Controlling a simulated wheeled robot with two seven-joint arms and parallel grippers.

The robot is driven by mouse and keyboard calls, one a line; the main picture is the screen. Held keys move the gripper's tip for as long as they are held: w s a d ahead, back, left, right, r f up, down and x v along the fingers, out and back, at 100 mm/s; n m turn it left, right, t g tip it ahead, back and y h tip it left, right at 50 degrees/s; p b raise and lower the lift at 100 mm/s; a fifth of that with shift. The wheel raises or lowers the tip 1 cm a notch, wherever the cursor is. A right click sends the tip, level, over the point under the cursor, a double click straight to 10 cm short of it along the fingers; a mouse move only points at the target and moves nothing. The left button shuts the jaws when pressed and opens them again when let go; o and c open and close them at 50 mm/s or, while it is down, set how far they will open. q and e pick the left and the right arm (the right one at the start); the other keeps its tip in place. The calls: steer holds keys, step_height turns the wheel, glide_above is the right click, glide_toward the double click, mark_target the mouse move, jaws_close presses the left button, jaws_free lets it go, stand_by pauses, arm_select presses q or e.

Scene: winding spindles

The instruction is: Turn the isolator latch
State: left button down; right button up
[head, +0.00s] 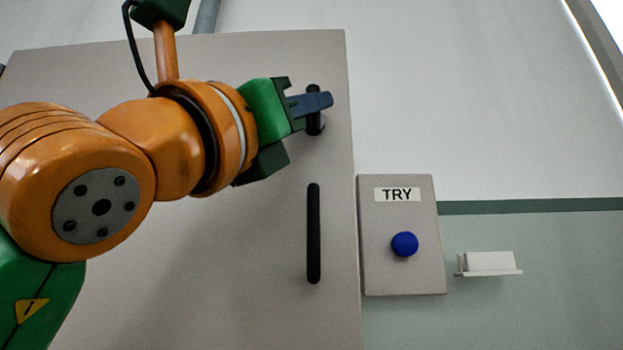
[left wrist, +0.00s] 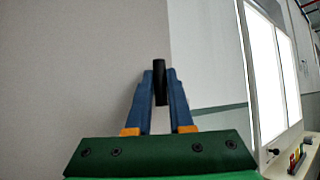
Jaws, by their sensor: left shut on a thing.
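The isolator latch (head: 314,124) is a short black upright handle near the top right edge of a grey cabinet door (head: 230,260). My left gripper (head: 318,102) reaches it from the left, its blue fingers across the handle. In the left wrist view the latch (left wrist: 160,82) stands upright between the two blue fingertips of my left gripper (left wrist: 160,90), which is shut on it. The fingers cover the middle of the latch in the head view. My right gripper is in neither view.
A long black vertical handle (head: 313,234) is on the door below the latch. Right of the cabinet, a grey panel (head: 375,275) carries a TRY label (head: 397,195) and a blue button (head: 404,244). A small white shelf (head: 489,263) is farther right on the wall.

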arm_select(q)
steer(key=c, duration=1.1)
jaws_free()
steer(key=b+v, duration=0.4)
steer(key=v, duration=0.3)
steer(key=shift+b, duration=0.35)
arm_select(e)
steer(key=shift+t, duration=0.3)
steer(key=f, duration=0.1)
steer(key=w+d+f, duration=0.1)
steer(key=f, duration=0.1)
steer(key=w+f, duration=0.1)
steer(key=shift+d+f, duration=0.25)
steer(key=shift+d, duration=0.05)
